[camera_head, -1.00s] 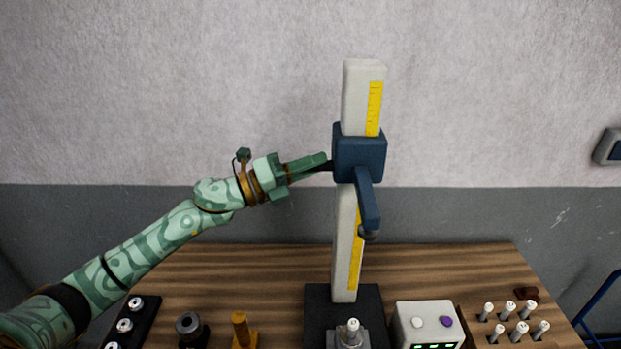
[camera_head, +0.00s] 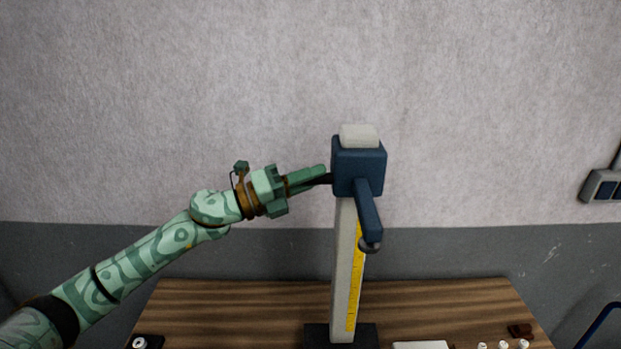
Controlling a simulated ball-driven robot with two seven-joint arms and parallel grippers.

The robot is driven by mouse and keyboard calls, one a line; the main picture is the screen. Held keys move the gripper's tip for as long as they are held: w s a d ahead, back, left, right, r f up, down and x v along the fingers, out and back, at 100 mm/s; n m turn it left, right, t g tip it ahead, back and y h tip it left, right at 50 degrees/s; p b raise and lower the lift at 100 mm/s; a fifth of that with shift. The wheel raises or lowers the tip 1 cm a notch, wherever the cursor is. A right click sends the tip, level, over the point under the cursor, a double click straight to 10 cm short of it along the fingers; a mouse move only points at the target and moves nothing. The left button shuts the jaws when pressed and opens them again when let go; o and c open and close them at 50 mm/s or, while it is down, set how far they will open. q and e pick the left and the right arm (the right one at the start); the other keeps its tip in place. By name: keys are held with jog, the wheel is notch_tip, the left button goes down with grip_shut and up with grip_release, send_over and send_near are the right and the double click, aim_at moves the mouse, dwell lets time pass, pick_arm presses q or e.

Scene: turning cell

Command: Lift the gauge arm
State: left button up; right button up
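The gauge arm is a dark blue block (camera_head: 358,166) with a bar (camera_head: 368,211) sloping down toward me and a dark round tip at its end. It sits near the top of a pale upright column (camera_head: 345,270) with a yellow scale. Only a short stub of the column shows above the block. My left gripper (camera_head: 328,179) is at the block's left side, its fingers pointing right at a dark piece there. The fingers look close together around this piece, which is mostly hidden. My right gripper is not in view.
The column stands on a dark base (camera_head: 318,336) on a wooden table (camera_head: 240,305). A white box top (camera_head: 421,345), several white pegs and a brown piece (camera_head: 520,330) show at the lower right. The space around the block is free, with a grey wall behind.

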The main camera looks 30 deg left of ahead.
pick_arm(q)
jog(key=o, duration=0.3)
jog(key=shift+r, duration=0.35)
jog(key=shift+o, duration=0.2)
jog(key=shift+f, duration=0.1)
jog(key=shift+s+a+f, duration=0.1)
jog(key=shift+a+f, duration=0.05)
jog(key=b+v, duration=0.7)
jog(key=v, duration=0.9)
jog(key=shift+b, duration=0.4)
